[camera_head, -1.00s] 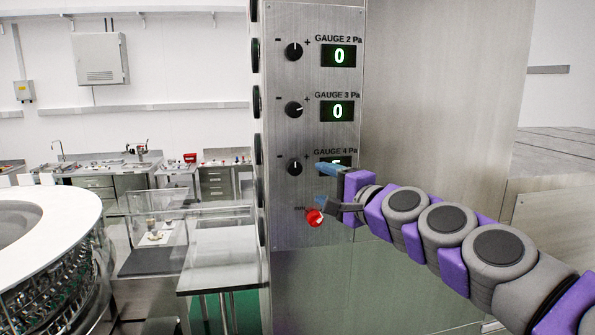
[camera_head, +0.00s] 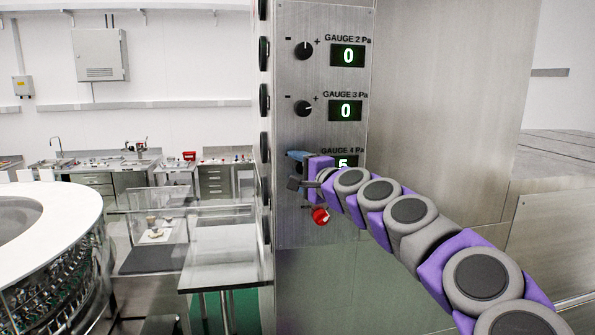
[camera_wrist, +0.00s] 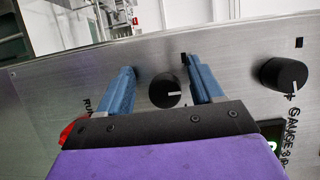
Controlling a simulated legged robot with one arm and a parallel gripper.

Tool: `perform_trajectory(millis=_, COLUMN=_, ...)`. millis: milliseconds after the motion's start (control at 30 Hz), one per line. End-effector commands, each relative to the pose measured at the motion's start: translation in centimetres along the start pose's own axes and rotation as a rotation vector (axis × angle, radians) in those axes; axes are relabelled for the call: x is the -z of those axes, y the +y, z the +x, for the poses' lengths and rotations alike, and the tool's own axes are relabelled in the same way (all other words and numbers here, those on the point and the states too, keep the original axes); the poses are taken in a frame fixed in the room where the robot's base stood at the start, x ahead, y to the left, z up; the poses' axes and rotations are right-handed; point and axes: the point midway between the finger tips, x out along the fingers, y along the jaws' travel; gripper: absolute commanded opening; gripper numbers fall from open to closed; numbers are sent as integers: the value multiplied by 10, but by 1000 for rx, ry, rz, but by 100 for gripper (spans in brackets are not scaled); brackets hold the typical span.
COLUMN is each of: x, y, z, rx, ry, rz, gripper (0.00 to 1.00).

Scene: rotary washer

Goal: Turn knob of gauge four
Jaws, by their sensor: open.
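The gauge four knob (camera_wrist: 163,92) is round and black with a white pointer mark. In the wrist view it sits between the two blue fingers of my gripper (camera_wrist: 160,70), and its mark points right. My gripper is open; I cannot tell whether a finger touches the knob. In the head view my gripper (camera_head: 291,169) is at the panel and hides most of this knob. The gauge four display (camera_head: 343,164) shows a green 5, its lower part covered by my gripper.
The gauge three knob (camera_head: 304,109) and gauge two knob (camera_head: 304,50) are above, their displays at 0. A red switch (camera_head: 320,216) lies just below my gripper. The steel panel (camera_head: 300,237) has round parts along its left edge. A white-topped rotary machine (camera_head: 80,215) stands left.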

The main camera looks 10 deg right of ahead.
Motion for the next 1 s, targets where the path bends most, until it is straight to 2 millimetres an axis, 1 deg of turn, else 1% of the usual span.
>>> perform_trajectory(millis=133, x=10, y=0, z=-4, rx=4, ry=2, rz=6, gripper=66)
perform_trajectory(millis=267, x=10, y=0, z=-3, rx=4, ry=3, rz=6, gripper=66)
perform_trajectory(millis=600, x=-9, y=0, z=5, rx=-2, ry=2, rz=-5, gripper=33)
perform_trajectory(millis=833, x=-3, y=1, z=3, rx=-2, ry=-3, rz=-1, gripper=11)
perform_trajectory(millis=1000, x=0, y=2, z=2, rx=-5, ry=-2, rz=-5, gripper=11)
